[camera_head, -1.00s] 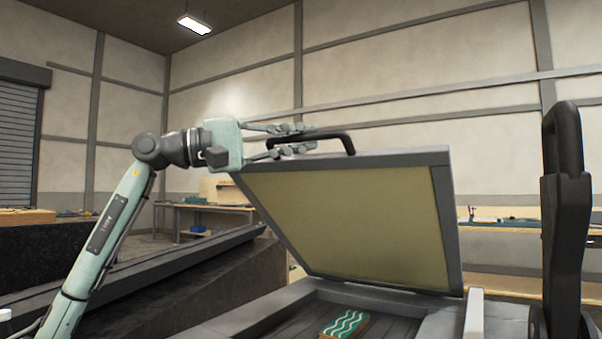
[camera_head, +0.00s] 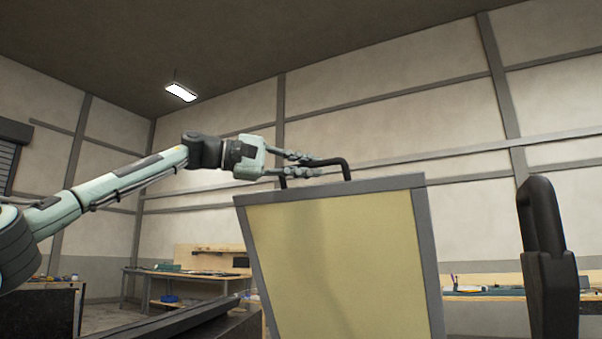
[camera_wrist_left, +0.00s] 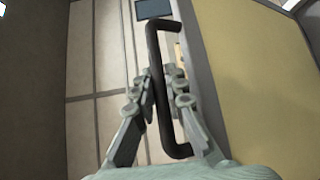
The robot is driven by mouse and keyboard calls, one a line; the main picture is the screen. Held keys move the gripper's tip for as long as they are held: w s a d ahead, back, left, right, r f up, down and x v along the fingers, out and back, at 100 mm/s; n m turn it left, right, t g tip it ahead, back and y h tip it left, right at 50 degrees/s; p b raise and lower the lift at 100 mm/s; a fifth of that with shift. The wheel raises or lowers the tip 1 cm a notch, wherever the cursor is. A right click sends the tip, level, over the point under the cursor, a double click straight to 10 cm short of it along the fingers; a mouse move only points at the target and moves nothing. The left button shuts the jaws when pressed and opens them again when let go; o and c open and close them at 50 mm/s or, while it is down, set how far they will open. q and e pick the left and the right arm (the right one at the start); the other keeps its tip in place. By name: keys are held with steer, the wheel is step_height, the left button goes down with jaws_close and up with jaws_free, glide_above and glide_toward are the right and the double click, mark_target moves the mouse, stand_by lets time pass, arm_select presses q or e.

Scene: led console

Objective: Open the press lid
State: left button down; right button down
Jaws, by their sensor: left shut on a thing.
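The press lid (camera_head: 335,265) is raised to a steep angle, with its pale yellow inner face in a grey frame turned toward me. A black bar handle (camera_head: 335,161) stands on the lid's top edge. My left gripper (camera_head: 308,165) reaches in from the left and is shut on the handle. In the left wrist view the handle (camera_wrist_left: 157,62) runs between the fingers (camera_wrist_left: 160,97), and the lid (camera_wrist_left: 258,80) lies to the right. The base of the press is below the head view. My right gripper is not in view.
A black upright lever or handle (camera_head: 545,250) stands at the right. A workbench (camera_head: 185,275) with tools is behind on the left, and another bench (camera_head: 485,295) is behind on the right. The space above the lid is clear up to the wall.

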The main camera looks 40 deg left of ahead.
arm_select(q)
steer(key=shift+w+a+r, duration=0.1)
steer(key=shift+w+r, duration=0.2)
steer(key=shift+w, duration=0.25)
steer(key=c, duration=1.8)
jaws_free()
steer(key=shift+c, duration=0.2)
